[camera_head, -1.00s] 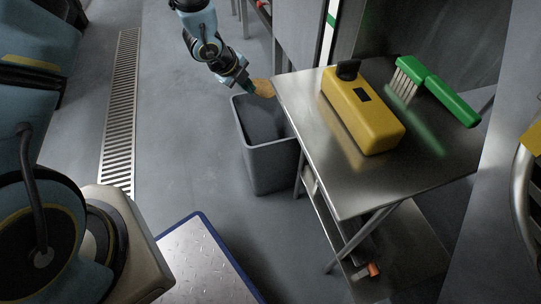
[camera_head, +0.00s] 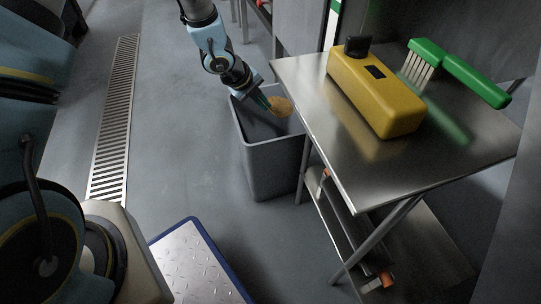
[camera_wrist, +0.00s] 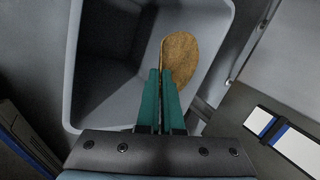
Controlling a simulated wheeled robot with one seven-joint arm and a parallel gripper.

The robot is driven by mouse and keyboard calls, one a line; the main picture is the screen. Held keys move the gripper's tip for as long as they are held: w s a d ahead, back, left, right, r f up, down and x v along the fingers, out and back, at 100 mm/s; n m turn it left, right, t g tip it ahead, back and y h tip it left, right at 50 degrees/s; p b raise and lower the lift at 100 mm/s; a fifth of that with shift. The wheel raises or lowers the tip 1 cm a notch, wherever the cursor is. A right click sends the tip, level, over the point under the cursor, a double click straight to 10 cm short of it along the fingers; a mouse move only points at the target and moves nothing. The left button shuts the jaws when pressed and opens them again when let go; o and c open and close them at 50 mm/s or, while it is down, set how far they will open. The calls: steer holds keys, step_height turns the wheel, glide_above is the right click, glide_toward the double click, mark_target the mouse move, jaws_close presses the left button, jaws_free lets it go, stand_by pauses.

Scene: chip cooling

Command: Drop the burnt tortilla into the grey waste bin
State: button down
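The burnt tortilla (camera_head: 281,107) is a brown disc at the tips of my gripper (camera_head: 268,103). In the wrist view the tortilla (camera_wrist: 183,62) sits at the ends of the two green fingers of my gripper (camera_wrist: 166,74), which are close together with its edge between them. The grey waste bin (camera_head: 272,160) stands on the floor. The tortilla and fingertips are over its open top, near the side by the table. The wrist view looks down into the bin (camera_wrist: 75,60), and the inside that shows looks empty.
A steel table (camera_head: 345,160) stands right beside the bin, its corner close to the tortilla. On it are a yellow box-shaped device (camera_head: 375,97) and a green brush (camera_head: 455,72). A blue-edged metal plate (camera_head: 195,268) lies in front. The floor left of the bin is clear.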

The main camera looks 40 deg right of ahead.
steer(key=shift+f, duration=0.1)
steer(key=c, duration=1)
jaws_free()
steer(key=p+v, duration=0.4)
steer(key=v, duration=0.7)
steer(key=shift+d, duration=0.1)
